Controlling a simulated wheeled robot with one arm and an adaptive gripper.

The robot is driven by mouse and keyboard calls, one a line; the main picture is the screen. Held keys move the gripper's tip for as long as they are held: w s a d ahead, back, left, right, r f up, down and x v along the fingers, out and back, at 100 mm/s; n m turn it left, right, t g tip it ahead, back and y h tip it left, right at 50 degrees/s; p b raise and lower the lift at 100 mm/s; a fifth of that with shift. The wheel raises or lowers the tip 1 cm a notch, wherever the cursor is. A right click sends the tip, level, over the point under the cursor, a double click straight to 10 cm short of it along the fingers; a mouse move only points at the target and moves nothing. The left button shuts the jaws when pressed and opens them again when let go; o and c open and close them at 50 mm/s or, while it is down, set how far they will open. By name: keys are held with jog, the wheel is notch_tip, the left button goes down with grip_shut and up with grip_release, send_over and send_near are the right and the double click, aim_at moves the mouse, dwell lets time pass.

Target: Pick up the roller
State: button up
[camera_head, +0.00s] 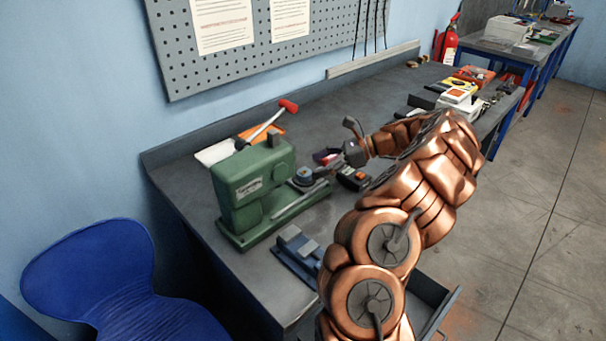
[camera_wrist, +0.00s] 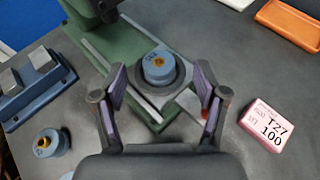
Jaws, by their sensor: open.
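Two round grey-blue pieces with brass-coloured centres look like rollers; I cannot tell for sure which one the task means. One roller (camera_wrist: 158,68) sits upright in a dark ring on the green machine's base, between and beyond my fingertips in the wrist view. The other round piece (camera_wrist: 45,148) stands on the bench at lower left. My gripper (camera_wrist: 160,88) is open and empty, its fingers spread either side of the first roller, with no contact visible. In the head view my gripper (camera_head: 330,157) hangs beside the green machine (camera_head: 243,178), above the bench.
A blue block fixture (camera_head: 291,248) lies in front of the machine. A pink-and-white labelled box (camera_wrist: 275,122) lies right of my gripper. An orange tray (camera_wrist: 291,22) lies behind. The red-knobbed lever (camera_head: 265,124) rises above the machine. A blue chair (camera_head: 95,275) stands at left.

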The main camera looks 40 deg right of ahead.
aim_at(304, 172)
jog(key=shift+p+x, duration=0.8)
jog(key=shift+x, duration=1.7)
jog(key=shift+s+f, duration=0.15)
jog(key=shift+s, duration=0.05)
grip_shut()
